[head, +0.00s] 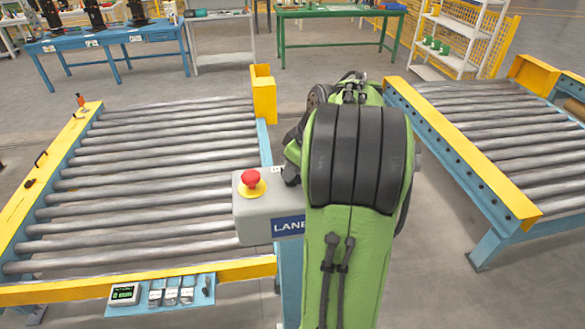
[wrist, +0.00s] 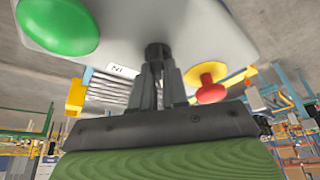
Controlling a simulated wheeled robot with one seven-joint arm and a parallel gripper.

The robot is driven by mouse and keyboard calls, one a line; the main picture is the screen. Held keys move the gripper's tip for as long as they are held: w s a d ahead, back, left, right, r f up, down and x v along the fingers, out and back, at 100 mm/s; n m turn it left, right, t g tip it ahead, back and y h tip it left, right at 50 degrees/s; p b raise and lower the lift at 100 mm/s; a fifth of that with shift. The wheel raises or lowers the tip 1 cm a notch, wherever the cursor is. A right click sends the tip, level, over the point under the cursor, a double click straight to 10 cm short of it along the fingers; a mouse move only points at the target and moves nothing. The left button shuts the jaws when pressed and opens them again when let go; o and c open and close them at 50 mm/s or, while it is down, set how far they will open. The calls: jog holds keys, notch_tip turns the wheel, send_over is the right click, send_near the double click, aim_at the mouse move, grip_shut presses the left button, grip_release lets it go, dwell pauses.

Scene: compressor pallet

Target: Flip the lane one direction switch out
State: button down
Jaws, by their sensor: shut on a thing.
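The grey lane control box (head: 262,217) stands beside the left roller lane, with a blue sign reading "LANE". My green arm hides its right part, the switch and my gripper in the head view. In the wrist view the box face (wrist: 210,35) fills the top. My gripper (wrist: 160,65) is at the box face, its fingers shut on the black direction switch (wrist: 158,50). A label reading "IN" (wrist: 118,69) is left of the switch. Which way the switch points is not clear.
A red emergency stop (wrist: 211,90) on a yellow base sits right of my fingers, also seen in the head view (head: 251,179). A large green button (wrist: 57,25) is at the left. Roller lanes (head: 150,185) and (head: 490,120) flank my arm.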

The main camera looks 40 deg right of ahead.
jog(key=c, duration=1.1)
grip_release()
jog(key=shift+c, duration=0.2)
jog(key=p+v, duration=0.6)
jog(key=v, duration=0.9)
jog(key=shift+r+p, duration=0.35)
jog(key=shift+p, duration=0.05)
jog(key=shift+s, duration=0.15)
